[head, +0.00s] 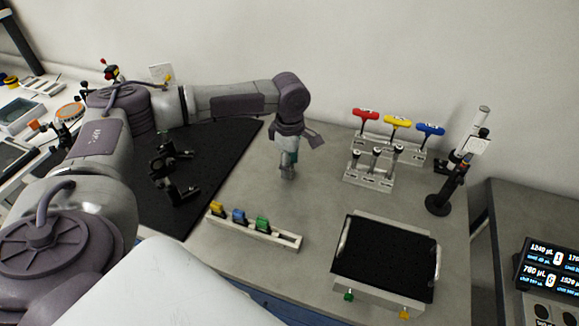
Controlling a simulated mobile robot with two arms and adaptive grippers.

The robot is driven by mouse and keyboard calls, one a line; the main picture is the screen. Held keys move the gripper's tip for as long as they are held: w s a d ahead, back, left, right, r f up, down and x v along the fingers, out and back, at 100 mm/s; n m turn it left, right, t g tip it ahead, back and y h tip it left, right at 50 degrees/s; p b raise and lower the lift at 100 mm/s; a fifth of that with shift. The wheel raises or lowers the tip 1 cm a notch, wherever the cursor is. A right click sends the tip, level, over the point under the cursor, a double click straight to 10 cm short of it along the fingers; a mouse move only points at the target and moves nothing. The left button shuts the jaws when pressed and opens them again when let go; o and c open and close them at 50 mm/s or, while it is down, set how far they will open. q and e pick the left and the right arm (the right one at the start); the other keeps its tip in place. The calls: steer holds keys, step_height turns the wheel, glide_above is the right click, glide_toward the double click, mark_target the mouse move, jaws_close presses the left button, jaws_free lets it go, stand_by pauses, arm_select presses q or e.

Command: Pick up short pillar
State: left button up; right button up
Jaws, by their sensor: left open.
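My left gripper (288,172) points down at the middle of the bench, just above or at the bare grey surface. It is open, and I see nothing between its fingers. A light stepped rack (372,181) stands to its right. Small dark-topped posts (375,156) stand upright in the front of this rack, apart from the gripper. I cannot tell for sure which thing is the short pillar; one of these posts may be it. My right gripper is not in view.
Red, yellow and blue T-handled tools (397,122) stand behind the posts. A dark stand (437,204) is at the right. A black-topped tray (385,258) and a strip with coloured clips (275,236) lie in front. Black mounts (170,160) sit on a black board (215,160).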

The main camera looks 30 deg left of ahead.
arm_select(q)
steer(key=shift+f, duration=0.15)
jaws_close()
steer(key=shift+r, duration=0.2)
